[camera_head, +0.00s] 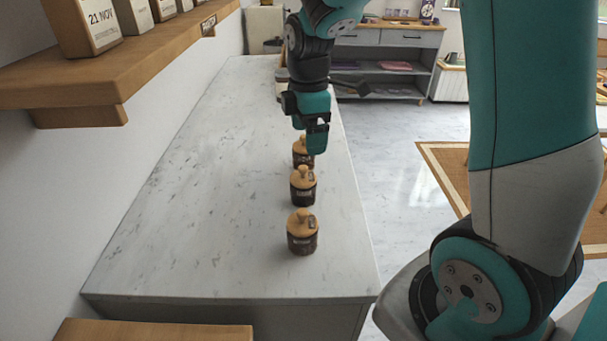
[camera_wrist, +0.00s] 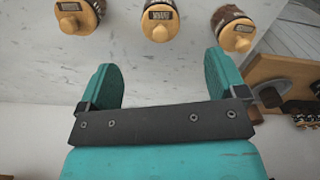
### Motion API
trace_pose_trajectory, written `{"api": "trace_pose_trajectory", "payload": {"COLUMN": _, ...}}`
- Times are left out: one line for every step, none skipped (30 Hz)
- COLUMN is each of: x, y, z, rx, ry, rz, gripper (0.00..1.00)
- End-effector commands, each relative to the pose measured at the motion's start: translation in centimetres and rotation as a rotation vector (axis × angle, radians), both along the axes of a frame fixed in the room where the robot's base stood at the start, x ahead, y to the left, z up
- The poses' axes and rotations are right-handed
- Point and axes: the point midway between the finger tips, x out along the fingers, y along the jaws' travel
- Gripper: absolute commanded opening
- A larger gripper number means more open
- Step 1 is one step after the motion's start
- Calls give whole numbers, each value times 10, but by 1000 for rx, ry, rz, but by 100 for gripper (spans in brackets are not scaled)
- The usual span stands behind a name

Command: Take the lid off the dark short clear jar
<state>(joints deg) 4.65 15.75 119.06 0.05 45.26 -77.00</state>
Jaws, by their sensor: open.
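Three short dark jars with wooden knobbed lids stand in a row on the marble counter in the head view: a near jar (camera_head: 302,240), a middle jar (camera_head: 303,190) and a far jar (camera_head: 300,161). All three lids are on. I cannot tell which is the one named, as the labels are too small to read. My gripper (camera_head: 317,135) is above the row near the far jar and partly covers it. In the wrist view, my gripper (camera_wrist: 162,85) is open and empty, with the lids of a left jar (camera_wrist: 78,15), a centre jar (camera_wrist: 159,19) and a right jar (camera_wrist: 233,30) beyond its fingertips.
The marble counter (camera_head: 200,200) is clear to the left of the jars and has its right edge close beside them. A wooden wall shelf (camera_head: 130,65) with several boxes hangs at the upper left. A grey shelf unit (camera_head: 385,65) stands at the back.

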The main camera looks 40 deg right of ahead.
Motion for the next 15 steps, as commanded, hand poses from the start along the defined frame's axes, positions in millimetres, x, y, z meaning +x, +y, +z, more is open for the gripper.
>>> {"api": "trace_pose_trajectory", "payload": {"x": -1, "y": 0, "z": -11, "rx": 1, "ry": 6, "rz": 0, "gripper": 90}}
{"api": "trace_pose_trajectory", "payload": {"x": -1, "y": 0, "z": -17, "rx": 1, "ry": 5, "rz": 0, "gripper": 90}}
{"api": "trace_pose_trajectory", "payload": {"x": -1, "y": 0, "z": -24, "rx": 1, "ry": 5, "rz": -1, "gripper": 90}}
{"api": "trace_pose_trajectory", "payload": {"x": 0, "y": 0, "z": -29, "rx": 0, "ry": 4, "rz": -1, "gripper": 90}}
{"api": "trace_pose_trajectory", "payload": {"x": 0, "y": 0, "z": -33, "rx": 1, "ry": 3, "rz": -1, "gripper": 90}}
{"api": "trace_pose_trajectory", "payload": {"x": 0, "y": 0, "z": -37, "rx": 1, "ry": 3, "rz": -1, "gripper": 90}}
{"api": "trace_pose_trajectory", "payload": {"x": 0, "y": 0, "z": -40, "rx": 1, "ry": 2, "rz": -1, "gripper": 90}}
{"api": "trace_pose_trajectory", "payload": {"x": 0, "y": 0, "z": -42, "rx": 0, "ry": 1, "rz": -1, "gripper": 90}}
{"api": "trace_pose_trajectory", "payload": {"x": 0, "y": 0, "z": -44, "rx": 0, "ry": 1, "rz": -1, "gripper": 90}}
{"api": "trace_pose_trajectory", "payload": {"x": 0, "y": 0, "z": -46, "rx": 0, "ry": 1, "rz": -1, "gripper": 90}}
{"api": "trace_pose_trajectory", "payload": {"x": 0, "y": 1, "z": -47, "rx": 1, "ry": 2, "rz": 0, "gripper": 90}}
{"api": "trace_pose_trajectory", "payload": {"x": 0, "y": 1, "z": -51, "rx": 0, "ry": 1, "rz": 0, "gripper": 90}}
{"api": "trace_pose_trajectory", "payload": {"x": 0, "y": 2, "z": -54, "rx": 1, "ry": 3, "rz": 0, "gripper": 90}}
{"api": "trace_pose_trajectory", "payload": {"x": 1, "y": 3, "z": -58, "rx": 1, "ry": 4, "rz": 0, "gripper": 90}}
{"api": "trace_pose_trajectory", "payload": {"x": 1, "y": 4, "z": -64, "rx": 2, "ry": 5, "rz": 0, "gripper": 90}}
